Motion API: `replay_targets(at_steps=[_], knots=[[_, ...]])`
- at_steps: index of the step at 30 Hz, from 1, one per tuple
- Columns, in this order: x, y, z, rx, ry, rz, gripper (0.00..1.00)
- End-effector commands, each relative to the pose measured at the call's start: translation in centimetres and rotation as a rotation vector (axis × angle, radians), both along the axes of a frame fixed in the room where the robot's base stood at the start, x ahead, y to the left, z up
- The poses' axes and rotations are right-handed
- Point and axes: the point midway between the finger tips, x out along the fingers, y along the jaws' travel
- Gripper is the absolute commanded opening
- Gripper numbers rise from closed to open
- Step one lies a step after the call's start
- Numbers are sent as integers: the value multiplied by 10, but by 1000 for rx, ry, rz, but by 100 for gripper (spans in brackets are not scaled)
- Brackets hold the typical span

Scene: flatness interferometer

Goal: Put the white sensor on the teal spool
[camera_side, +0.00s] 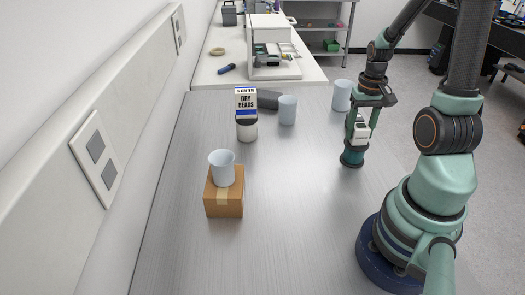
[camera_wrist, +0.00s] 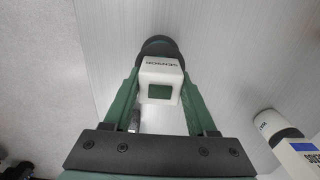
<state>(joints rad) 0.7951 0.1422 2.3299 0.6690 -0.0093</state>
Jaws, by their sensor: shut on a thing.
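The white sensor (camera_side: 360,132) is a small block held between the fingers of my gripper (camera_side: 361,122). In the wrist view the sensor (camera_wrist: 160,82) shows its lettering and a dark green square face, with a finger of my gripper (camera_wrist: 161,88) on each side. The teal spool (camera_side: 352,158) stands upright on the metal table directly below the sensor in the side view. In the wrist view the dark round spool (camera_wrist: 158,46) is partly hidden behind the sensor. I cannot tell whether the sensor touches the spool's top.
A light cup (camera_side: 222,170) stands on a cardboard box (camera_side: 224,203). Other cups (camera_side: 288,111) (camera_side: 342,96), a dark-lidded white jar (camera_side: 247,130), a Dry Beads box (camera_side: 246,101) and a grey cylinder (camera_side: 268,99) stand farther back. The table's front middle is clear.

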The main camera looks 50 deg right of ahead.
Motion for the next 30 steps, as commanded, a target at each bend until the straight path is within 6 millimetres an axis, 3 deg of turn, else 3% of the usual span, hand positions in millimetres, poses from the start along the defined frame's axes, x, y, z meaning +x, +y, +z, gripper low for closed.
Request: replay_targets(at_steps=[4,5,7,20,26,30], knots=[[0,0,-3,0,0,0,0],[0,0,-3,0,0,0,61],[0,0,-3,0,0,0,87],[0,0,3,-2,-2,0,87],[1,-1,32,-5,-5,0,87],[1,-1,62,-6,-6,0,87]])
